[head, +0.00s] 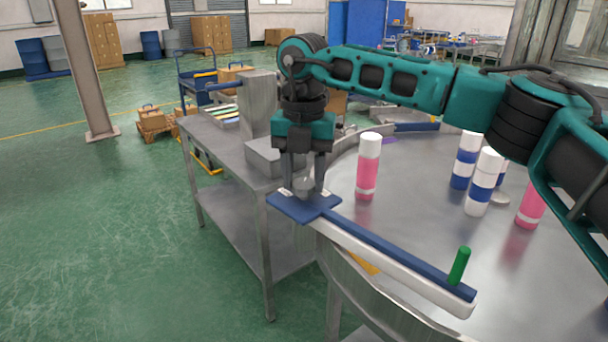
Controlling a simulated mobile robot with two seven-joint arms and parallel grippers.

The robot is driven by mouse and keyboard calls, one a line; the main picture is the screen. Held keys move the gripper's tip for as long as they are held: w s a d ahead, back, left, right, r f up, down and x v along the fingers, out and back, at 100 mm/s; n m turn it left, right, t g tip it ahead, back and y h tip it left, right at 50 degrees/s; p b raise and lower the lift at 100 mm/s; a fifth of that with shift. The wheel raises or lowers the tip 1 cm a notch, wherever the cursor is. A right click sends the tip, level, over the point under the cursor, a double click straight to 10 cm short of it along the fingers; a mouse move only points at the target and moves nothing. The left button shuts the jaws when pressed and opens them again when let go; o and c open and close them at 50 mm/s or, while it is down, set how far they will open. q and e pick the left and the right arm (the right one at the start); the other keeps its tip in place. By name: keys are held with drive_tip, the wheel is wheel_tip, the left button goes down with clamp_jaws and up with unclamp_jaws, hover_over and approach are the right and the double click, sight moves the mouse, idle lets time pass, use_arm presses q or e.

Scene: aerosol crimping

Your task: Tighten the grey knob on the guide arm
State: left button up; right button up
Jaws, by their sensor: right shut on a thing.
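The guide arm (385,251) is a long bar with a blue top and white side. It runs along the near-left rim of the round metal table, from a blue plate at its left end to a green peg (459,266) at its right end. The grey knob (304,186) stands on the blue plate. My right gripper (304,190) points straight down over the plate, with its two fingers shut on the knob from either side. The fingers hide part of the knob. My left gripper is not in view.
The round table (400,200) carries a pink can (368,165) close to the right of my gripper. Blue-and-white cans (483,181) and another pink can (530,208) stand further right. A grey bench (222,143) with a metal block adjoins on the left. Green floor lies open at left.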

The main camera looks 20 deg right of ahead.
sight(304, 183)
drive_tip(key=m, duration=0.4)
drive_tip(key=shift+m, duration=2.2)
drive_tip(key=o, duration=1.1)
drive_tip(key=shift+c, duration=0.2)
wheel_tip(304, 183, up, 13)
